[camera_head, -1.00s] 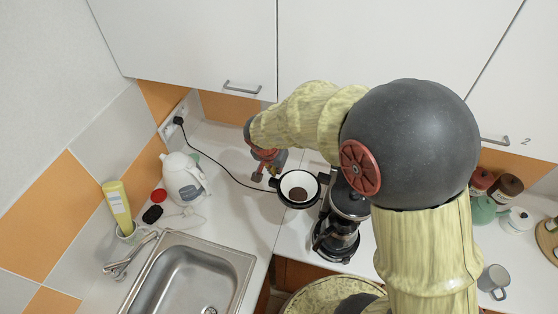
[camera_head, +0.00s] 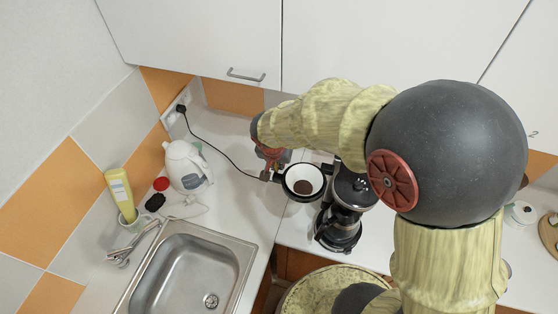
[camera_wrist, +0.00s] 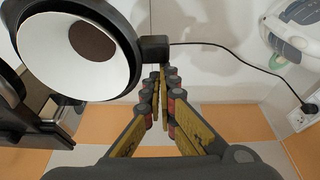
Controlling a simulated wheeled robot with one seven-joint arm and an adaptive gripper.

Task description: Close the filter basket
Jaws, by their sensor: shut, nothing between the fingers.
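The filter basket (camera_head: 303,177) is a black-rimmed round holder with a white lining and brown grounds in it. It is swung out to the left of the dark coffee maker (camera_head: 340,228). In the wrist view the basket (camera_wrist: 62,45) fills the upper left, and its black handle tab (camera_wrist: 153,48) is just ahead of my fingertips. My gripper (camera_head: 266,174) is left of the basket, close to the tab. In the wrist view my gripper (camera_wrist: 160,78) has its fingers together with nothing between them. I cannot tell whether it touches the tab.
A white kettle (camera_head: 186,167) stands on the counter to the left, with a yellow bottle (camera_head: 120,193) near the sink (camera_head: 195,268). A black cord (camera_head: 222,153) runs from the wall socket toward the coffee maker. White cupboards (camera_head: 190,35) hang above.

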